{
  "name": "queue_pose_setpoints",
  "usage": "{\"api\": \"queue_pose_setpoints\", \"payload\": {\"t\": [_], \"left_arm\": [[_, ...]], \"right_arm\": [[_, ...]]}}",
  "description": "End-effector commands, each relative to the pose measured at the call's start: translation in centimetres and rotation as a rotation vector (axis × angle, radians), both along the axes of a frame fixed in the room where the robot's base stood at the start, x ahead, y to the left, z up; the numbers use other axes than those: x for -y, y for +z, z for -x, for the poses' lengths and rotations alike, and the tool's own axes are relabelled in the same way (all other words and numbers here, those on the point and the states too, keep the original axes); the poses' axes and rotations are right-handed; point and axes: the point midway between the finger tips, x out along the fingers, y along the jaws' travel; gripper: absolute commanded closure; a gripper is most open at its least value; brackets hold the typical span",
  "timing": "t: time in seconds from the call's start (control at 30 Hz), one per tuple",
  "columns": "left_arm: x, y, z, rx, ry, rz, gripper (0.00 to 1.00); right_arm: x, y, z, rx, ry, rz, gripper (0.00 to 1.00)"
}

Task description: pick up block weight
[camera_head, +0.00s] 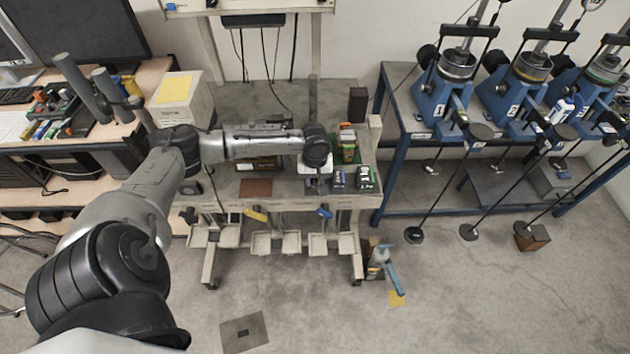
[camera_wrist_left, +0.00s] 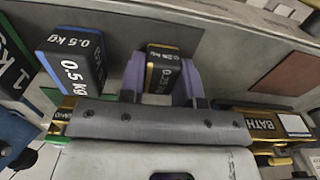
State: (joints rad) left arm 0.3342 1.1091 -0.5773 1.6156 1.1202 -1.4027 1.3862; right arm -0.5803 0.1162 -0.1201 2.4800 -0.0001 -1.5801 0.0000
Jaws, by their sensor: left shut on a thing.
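My left gripper (camera_head: 313,183) is over the bench in the head view, its tips pointing down and mostly hidden by my wrist. In the left wrist view its two purple fingers (camera_wrist_left: 163,80) are shut on a small dark block weight (camera_wrist_left: 162,68) with gold edges, which reads 0.25 kg. I cannot tell whether it touches the bench top. A blue-sided 0.5 kg block weight (camera_wrist_left: 74,62) stands just left of it, apart from the fingers; it also shows in the head view (camera_head: 339,178). A green-sided 1 kg block weight (camera_wrist_left: 12,62) stands beyond that, also in the head view (camera_head: 366,178). My right gripper is out of view.
The bench (camera_head: 225,187) holds a brown plate (camera_head: 256,187) and a gold-and-black box (camera_wrist_left: 262,123) close to the gripper. A stack of coloured items (camera_head: 348,146) stands behind the weights. Blue lever frames (camera_head: 450,95) stand on a table at the right.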

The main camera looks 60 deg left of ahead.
Motion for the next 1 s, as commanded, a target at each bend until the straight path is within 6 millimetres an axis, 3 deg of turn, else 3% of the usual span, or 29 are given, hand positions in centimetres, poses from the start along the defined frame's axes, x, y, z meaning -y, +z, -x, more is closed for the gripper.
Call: {"api": "queue_pose_setpoints", "payload": {"t": [0.27, 0.63, 0.9, 1.0], "left_arm": [[0.0, 0.1, 0.0, 0.001, 0.0, 0.0, 1.0], [0.0, 0.8, -0.1, 0.003, 0.0, -0.001, 1.0], [-0.1, 4.4, -0.1, 0.004, 0.0, 0.0, 1.0], [1.9, 5.3, -0.7, 0.004, -0.004, 0.005, 1.0]], "right_arm": [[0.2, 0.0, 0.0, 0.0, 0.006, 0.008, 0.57], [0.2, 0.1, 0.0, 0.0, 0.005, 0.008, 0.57], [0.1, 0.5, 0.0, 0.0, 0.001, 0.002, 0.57], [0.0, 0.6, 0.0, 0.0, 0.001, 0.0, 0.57]]}}
